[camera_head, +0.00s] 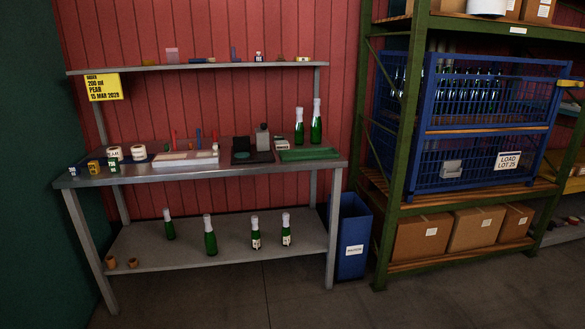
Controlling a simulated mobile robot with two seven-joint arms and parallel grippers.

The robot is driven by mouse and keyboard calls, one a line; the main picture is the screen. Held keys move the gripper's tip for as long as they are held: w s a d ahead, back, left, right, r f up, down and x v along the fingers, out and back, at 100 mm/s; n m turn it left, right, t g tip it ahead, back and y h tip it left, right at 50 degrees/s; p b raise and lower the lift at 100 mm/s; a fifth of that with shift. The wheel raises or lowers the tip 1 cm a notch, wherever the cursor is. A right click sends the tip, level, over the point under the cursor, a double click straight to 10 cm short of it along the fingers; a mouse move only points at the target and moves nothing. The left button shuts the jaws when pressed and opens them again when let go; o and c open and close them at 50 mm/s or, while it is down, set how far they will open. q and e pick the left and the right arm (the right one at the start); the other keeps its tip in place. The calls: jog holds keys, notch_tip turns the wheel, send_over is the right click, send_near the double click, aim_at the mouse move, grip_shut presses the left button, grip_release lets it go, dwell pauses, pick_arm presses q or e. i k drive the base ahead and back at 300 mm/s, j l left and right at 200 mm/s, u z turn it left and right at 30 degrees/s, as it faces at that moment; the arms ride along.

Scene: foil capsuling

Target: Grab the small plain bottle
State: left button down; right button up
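Two green bottles without visible labels stand upright on the lower shelf of the workbench. The left plain bottle (169,226) looks smaller and sits farther back. The other plain bottle (210,238) looks taller and stands nearer the front. To their right stand two green bottles with pale labels, a left labelled bottle (255,234) and a right labelled bottle (286,230). On the bench top at the right rear stand a shorter green bottle (299,130) and a taller one (316,127), both with pale necks. Neither of my grippers is in view.
The lower shelf (190,264) has free room around its bottles; brown pieces (122,263) lie at its front left. The bench top (235,172) overhangs it. A yellow order sign (103,87) reads 200 ml PEAR. A blue bin (352,235) stands right of the bench.

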aim_at(299, 127)
jog(key=i, duration=1.3)
jog(key=u, duration=0.05)
